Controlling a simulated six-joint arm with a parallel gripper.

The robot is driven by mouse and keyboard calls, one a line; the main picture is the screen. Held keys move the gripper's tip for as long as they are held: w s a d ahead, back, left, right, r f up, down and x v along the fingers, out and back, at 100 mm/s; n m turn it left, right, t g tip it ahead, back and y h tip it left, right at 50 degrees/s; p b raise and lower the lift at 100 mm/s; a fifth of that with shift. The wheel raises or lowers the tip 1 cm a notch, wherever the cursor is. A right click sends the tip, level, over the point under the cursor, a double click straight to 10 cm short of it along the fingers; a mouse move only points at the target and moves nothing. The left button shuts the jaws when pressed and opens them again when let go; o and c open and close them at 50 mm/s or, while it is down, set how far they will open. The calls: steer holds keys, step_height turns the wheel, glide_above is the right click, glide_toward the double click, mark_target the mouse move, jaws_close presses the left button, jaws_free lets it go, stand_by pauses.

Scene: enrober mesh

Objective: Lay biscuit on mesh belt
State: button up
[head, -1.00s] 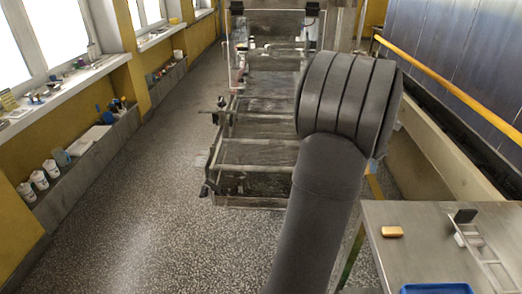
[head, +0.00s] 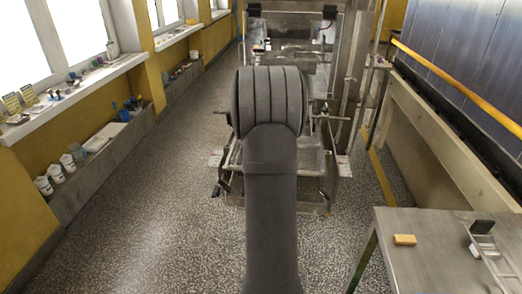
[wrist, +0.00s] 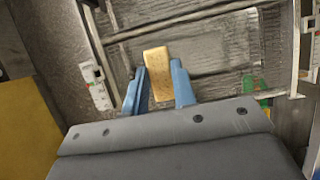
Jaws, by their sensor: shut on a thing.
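A golden-brown rectangular biscuit (wrist: 158,72) is between the blue fingers of my gripper (wrist: 159,86) in the wrist view. My gripper is shut on it, and the biscuit's far end sticks out past the fingertips. Beyond it lies the grey mesh belt (wrist: 222,45) between metal rails. I cannot tell the height of the biscuit above the belt. In the head view my own arm hides the gripper, the held biscuit and part of the belt machine (head: 312,162). A second biscuit (head: 404,240) lies on the metal table at the right.
The metal table (head: 400,272) at the lower right also carries a metal rack (head: 485,245). Metal rails (wrist: 180,22) border the belt, and a white fitting (wrist: 97,85) stands to its left. Open speckled floor (head: 150,200) lies left of the machine.

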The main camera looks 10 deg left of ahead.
step_height(320, 180, down, 8)
steer(key=shift+a+r, duration=0.1)
steer(key=shift+r, duration=0.05)
stand_by(0.4)
steer(key=o, duration=0.8)
steer(key=shift+c, duration=0.2)
steer(key=v, duration=1.2)
steer(key=shift+w, duration=0.1)
